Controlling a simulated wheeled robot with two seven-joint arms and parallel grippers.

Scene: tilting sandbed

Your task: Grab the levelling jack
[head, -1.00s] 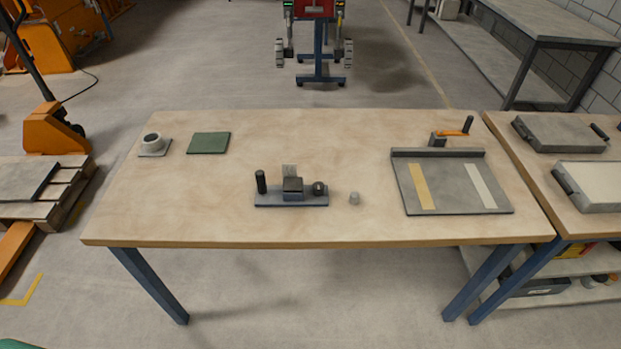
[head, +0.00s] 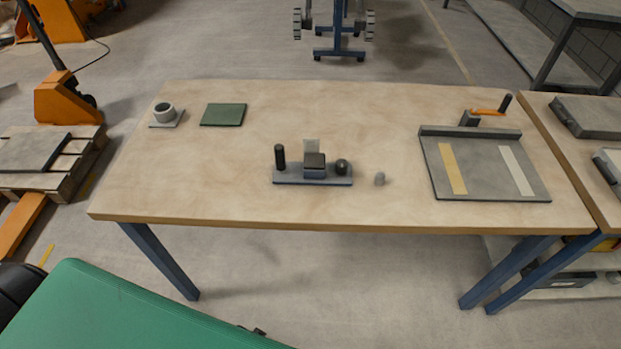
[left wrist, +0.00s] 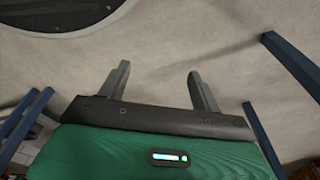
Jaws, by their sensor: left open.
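No label marks the levelling jack, and I cannot tell for sure which item it is. A crank with an orange arm and black upright handle (head: 489,112) stands behind the grey tray board (head: 485,190) at the table's back right. A blue-grey base (head: 312,180) at the table's middle carries a black post, a block and a dark round knob. My left gripper (left wrist: 157,70) is open and empty, over bare floor in the left wrist view. Its fingers do not show in the head view. My right gripper is out of view.
The wooden table (head: 200,185) has clear room at its front left. A grey cup on a plate (head: 164,112) and a green mat (head: 223,114) lie at the back left. A second table (head: 573,155) adjoins on the right.

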